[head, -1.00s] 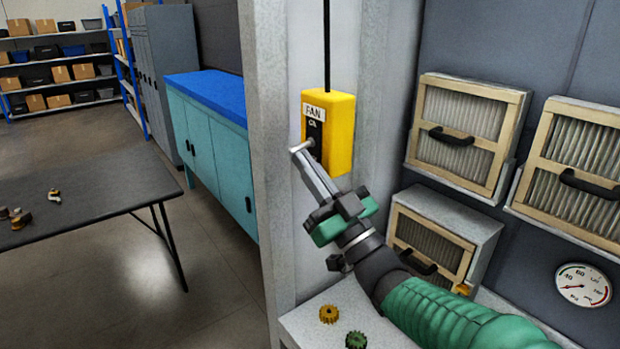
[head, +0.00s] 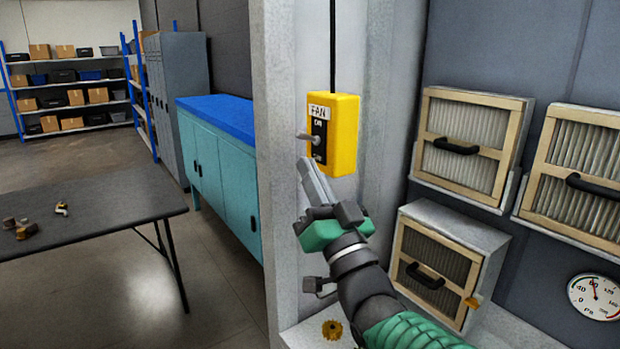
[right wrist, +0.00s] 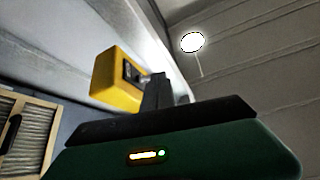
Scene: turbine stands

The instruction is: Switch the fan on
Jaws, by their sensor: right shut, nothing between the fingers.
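The yellow fan switch box (head: 345,135) hangs on a cable against the grey post, with a FAN label and a black plate with ON at the top. Its metal toggle lever (head: 306,136) sticks out to the left, with its tip tilted up. My right gripper (head: 308,166) is shut and empty, its fingertips just below the lever and apart from it. My left gripper is out of view.
A round gauge (head: 595,297) on the right wall has its needle pointing nearly up. Framed filters (head: 470,145) with black handles line that wall. A gold gear (head: 332,329) lies on the ledge below my arm. A dark table (head: 90,215) stands left.

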